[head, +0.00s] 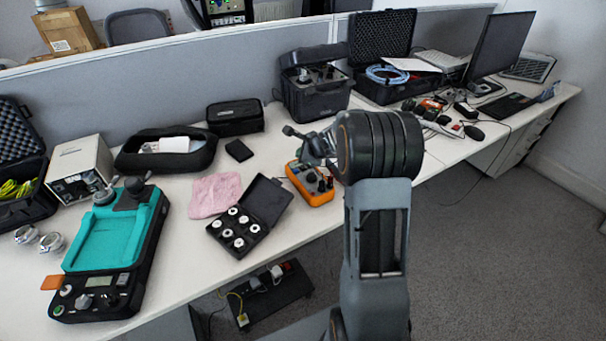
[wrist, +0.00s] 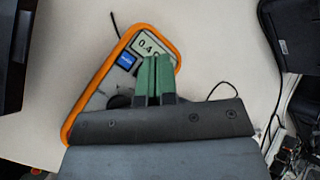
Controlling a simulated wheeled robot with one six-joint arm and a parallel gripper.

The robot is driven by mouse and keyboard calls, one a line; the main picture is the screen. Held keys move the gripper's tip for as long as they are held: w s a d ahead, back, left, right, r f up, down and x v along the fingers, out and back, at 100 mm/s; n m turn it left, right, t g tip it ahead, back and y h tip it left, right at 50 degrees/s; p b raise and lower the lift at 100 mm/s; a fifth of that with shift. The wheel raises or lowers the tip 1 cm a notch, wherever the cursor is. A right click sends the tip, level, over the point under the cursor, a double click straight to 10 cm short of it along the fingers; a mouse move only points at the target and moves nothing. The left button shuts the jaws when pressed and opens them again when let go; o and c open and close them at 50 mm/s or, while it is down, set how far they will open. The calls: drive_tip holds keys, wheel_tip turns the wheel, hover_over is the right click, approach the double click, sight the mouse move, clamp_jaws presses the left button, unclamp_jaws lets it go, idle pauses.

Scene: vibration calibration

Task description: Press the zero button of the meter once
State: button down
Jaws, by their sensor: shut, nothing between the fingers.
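The meter (head: 317,196) is an orange-rimmed handheld instrument near the table's front edge, partly behind my arm in the head view. In the wrist view the meter (wrist: 92,95) lies tilted, with a display (wrist: 146,42) reading about 0.4, its last part covered by my fingers. A blue button (wrist: 126,61) with small, unreadable print is left of the fingertips, uncovered. A dark round knob (wrist: 120,101) shows below it. My gripper (wrist: 156,58) has green fingers, shut together and empty, over the display's lower right. I cannot tell whether the tips touch the meter.
An open black case of round white pieces (head: 256,208) and a pink cloth (head: 214,194) are left of the meter. A teal-topped device (head: 108,235) stands farther left. A black case (head: 318,97) is behind.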

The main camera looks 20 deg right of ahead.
sight(298, 167)
drive_tip(key=shift+f+b, duration=0.7)
drive_tip(key=shift+f, duration=0.45)
drive_tip(key=shift+f, duration=0.15)
idle(1.1)
drive_tip(key=shift+f+b, duration=0.25)
drive_tip(key=shift+b, duration=0.2)
drive_tip(key=shift+f+b, duration=0.4)
idle(0.5)
drive_tip(key=shift+s+f, duration=0.2)
drive_tip(key=shift+f, duration=0.2)
idle(0.5)
drive_tip(key=shift+r, duration=0.2)
drive_tip(key=shift+w+r+p, duration=0.15)
drive_tip(key=shift+r+p, duration=0.35)
drive_tip(key=shift+r, duration=0.35)
